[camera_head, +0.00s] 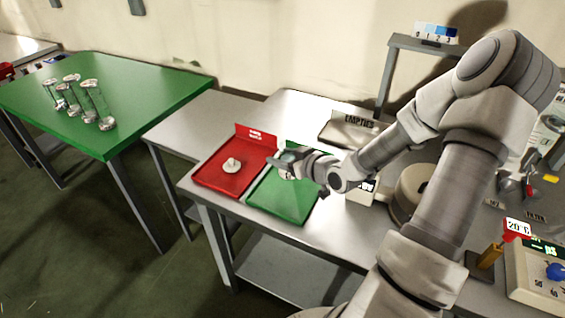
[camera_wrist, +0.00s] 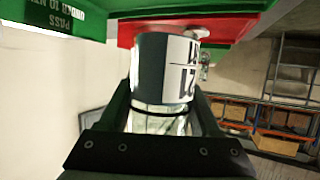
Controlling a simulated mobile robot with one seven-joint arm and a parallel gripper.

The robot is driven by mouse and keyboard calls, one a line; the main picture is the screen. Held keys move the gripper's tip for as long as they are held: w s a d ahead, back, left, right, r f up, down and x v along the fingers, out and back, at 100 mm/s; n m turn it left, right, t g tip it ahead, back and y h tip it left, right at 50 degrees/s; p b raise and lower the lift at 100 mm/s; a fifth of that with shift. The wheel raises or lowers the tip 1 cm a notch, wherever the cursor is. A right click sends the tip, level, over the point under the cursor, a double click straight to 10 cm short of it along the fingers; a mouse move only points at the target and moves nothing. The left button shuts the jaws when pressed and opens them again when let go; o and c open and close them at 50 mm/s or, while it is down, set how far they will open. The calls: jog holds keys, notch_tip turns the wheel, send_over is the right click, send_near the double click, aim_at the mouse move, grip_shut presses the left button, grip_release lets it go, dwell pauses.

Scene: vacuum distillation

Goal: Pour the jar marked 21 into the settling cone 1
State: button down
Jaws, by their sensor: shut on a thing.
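My gripper (camera_head: 290,163) is over the green tray (camera_head: 266,199) on the metal table. In the wrist view my gripper (camera_wrist: 168,100) is shut on a clear jar with a white and dark label (camera_wrist: 178,68); sideways digits that look like 21 show on the label. In the head view the gripper hides most of the jar. I cannot make out a vessel marked as settling cone 1. Several clear glass vessels (camera_head: 97,103) stand on the green-topped table at the left, their markings too small to read.
A red tray (camera_head: 205,178) with a small pale object (camera_head: 232,165) lies left of the green tray. An EMPTIES tray (camera_head: 336,133) is behind. A round grey device (camera_head: 408,190) and a panel with a display (camera_head: 545,275) are to the right.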

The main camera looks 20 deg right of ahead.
aim_at(283, 147)
jog(key=shift+r+p, duration=0.3)
jog(key=shift+r, duration=1.35)
jog(key=a+r, duration=0.3)
jog(key=a, duration=0.3)
jog(key=s+a+r, duration=0.1)
jog(key=a+r, duration=0.3)
jog(key=a, duration=0.3)
jog(key=shift+s+a, duration=0.15)
jog(key=shift+s, duration=0.1)
